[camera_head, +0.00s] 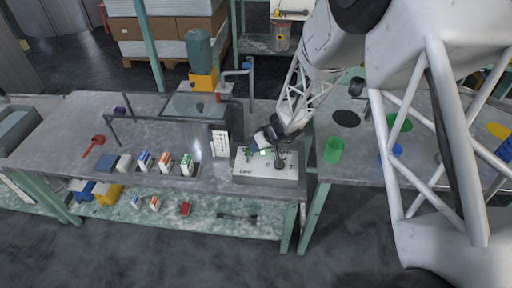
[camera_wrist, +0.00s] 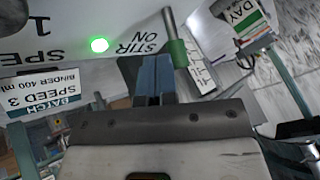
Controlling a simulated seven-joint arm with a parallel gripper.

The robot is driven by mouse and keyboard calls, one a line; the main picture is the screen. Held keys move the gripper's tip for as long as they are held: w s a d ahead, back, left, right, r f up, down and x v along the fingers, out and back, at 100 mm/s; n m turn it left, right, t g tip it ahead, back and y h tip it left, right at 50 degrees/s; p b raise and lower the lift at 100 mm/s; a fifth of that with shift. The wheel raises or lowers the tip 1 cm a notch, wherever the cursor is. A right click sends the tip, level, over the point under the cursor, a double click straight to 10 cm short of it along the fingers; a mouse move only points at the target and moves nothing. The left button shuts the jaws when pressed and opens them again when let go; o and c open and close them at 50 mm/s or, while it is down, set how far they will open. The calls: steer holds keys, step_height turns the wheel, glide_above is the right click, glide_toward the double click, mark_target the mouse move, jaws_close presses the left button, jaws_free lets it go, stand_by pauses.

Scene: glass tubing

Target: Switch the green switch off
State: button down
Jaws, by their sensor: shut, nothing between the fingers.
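The green switch (camera_wrist: 177,52) shows in the wrist view as a metal lever with a green sleeve, beside the words "STIR ON", which appear upside down. In the head view it shows as a small green shape (camera_head: 248,152) at the back left of the white control box (camera_head: 255,178). A green lamp (camera_wrist: 99,45) glows on the panel, also visible in the head view (camera_head: 263,153). My gripper (camera_wrist: 153,66) is shut and empty, its fingertips just left of the sleeve in the wrist view; I cannot tell whether they touch.
A dark knob (camera_head: 280,163) sits on the box's right side. A white label card (camera_head: 220,142) stands left of the box. Small cartons (camera_head: 165,161) stand further left on the bench (camera_head: 60,140).

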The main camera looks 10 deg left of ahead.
steer(key=shift+s+r+t, duration=0.1)
steer(key=shift+s+t, duration=0.15)
steer(key=shift+t, duration=0.05)
steer(key=shift+s, duration=0.35)
steer(key=shift+s+r, duration=0.1)
steer(key=shift+s, duration=0.7)
steer(key=shift+w, duration=0.25)
steer(key=shift+w+f, duration=0.35)
steer(key=shift+w, duration=0.1)
steer(key=shift+w, duration=0.1)
stand_by(0.4)
